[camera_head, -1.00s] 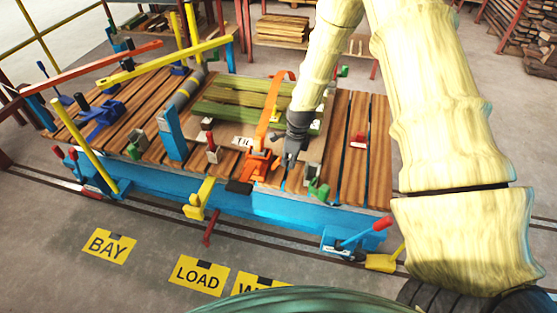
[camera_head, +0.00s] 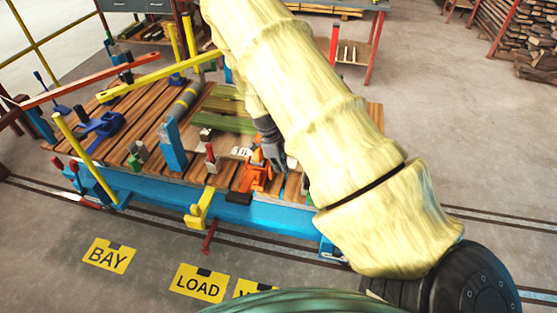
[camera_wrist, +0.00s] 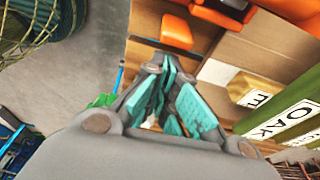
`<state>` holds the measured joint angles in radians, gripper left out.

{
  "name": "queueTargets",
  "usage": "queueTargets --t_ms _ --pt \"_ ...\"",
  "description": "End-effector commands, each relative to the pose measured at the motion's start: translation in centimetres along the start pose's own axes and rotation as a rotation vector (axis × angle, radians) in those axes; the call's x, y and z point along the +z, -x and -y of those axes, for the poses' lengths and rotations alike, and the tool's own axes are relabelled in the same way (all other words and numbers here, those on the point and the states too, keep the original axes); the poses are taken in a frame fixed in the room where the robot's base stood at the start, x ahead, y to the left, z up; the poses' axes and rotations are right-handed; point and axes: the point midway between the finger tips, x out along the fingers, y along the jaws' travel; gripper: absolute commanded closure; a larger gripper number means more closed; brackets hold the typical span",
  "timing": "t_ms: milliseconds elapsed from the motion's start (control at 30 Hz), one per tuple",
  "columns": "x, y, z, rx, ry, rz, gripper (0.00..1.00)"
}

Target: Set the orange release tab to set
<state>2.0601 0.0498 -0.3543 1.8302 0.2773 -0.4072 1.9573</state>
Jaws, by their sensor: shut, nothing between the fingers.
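The orange ratchet body (camera_head: 256,177) sits near the front edge of the wooden deck in the head view. Its orange parts also show at the top of the wrist view (camera_wrist: 215,14), with a small orange block (camera_wrist: 176,32) beside them. I cannot tell for sure which part is the release tab. My gripper (camera_head: 278,163) is right beside the ratchet, just to its right. In the wrist view my gripper (camera_wrist: 178,82) is shut and empty, its teal pads below the orange parts, with a gap showing. My arm hides the orange strap and the deck's right part.
Green boards (camera_head: 226,122) lie behind the ratchet, and a label reading OAK (camera_wrist: 275,127) shows in the wrist view. A blue post (camera_head: 171,147) and a red-handled lever (camera_head: 210,155) stand to the left. A yellow bracket (camera_head: 200,210) juts from the front edge.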

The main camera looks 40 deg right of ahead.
Motion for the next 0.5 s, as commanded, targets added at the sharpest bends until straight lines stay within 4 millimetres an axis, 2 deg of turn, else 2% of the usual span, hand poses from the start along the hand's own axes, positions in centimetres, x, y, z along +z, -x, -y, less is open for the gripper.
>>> queueTargets --t_ms 500 --pt "-0.2 1.5 0.0 0.000 0.002 0.001 1.00"
